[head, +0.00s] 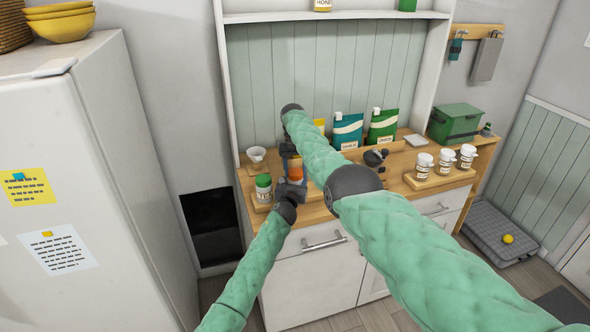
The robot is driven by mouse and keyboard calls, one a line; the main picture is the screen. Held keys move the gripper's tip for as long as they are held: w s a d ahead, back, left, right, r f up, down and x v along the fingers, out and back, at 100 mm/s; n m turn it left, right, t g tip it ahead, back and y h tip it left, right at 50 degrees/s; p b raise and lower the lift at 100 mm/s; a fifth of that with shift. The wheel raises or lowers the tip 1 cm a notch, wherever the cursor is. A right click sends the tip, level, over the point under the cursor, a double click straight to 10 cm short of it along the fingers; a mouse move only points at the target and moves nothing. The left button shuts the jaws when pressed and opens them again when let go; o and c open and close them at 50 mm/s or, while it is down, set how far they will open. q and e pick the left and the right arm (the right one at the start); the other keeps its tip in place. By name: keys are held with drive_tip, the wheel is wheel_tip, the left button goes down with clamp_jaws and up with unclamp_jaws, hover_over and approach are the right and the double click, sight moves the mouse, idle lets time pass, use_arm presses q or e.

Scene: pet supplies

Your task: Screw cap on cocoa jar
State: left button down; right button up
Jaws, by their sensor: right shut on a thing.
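A jar with an orange-brown body (295,171), which I take for the cocoa jar, stands on the wooden counter, partly hidden by both my grippers. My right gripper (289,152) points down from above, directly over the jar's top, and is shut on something. That is probably the cap, but the fingers hide it. My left gripper (292,187) is low at the front of the jar, against or just before it. Its fingers are too small and covered to show whether they grip the jar.
A green-lidded jar (263,185) stands close left, with a white cup (257,155) behind it. Pouches (347,131) line the back. A dark object (375,157) and several white-lidded jars (446,161) stand right. My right forearm crosses above the counter.

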drive_tip(key=m+y, duration=0.1)
drive_tip(key=m, duration=0.2)
drive_tip(key=m+y, duration=0.1)
drive_tip(key=m, duration=0.3)
drive_tip(key=shift+d+r, duration=0.1)
drive_tip(key=m, duration=0.3)
drive_tip(key=m+t+y, duration=0.1)
drive_tip(key=m, duration=0.2)
drive_tip(key=shift+m+t, duration=0.3)
drive_tip(key=m+t, duration=0.1)
drive_tip(key=m, duration=0.3)
drive_tip(key=shift+s+m+y, duration=0.1)
drive_tip(key=shift+m+y, duration=0.2)
drive_tip(key=shift+y, duration=0.1)
drive_tip(key=m, duration=0.2)
drive_tip(key=m+t, duration=0.1)
drive_tip(key=m, duration=0.2)
drive_tip(key=shift+t, duration=0.3)
drive_tip(key=shift+d, duration=0.1)
drive_tip(key=o, duration=0.7)
drive_tip(key=shift+o, duration=1.2)
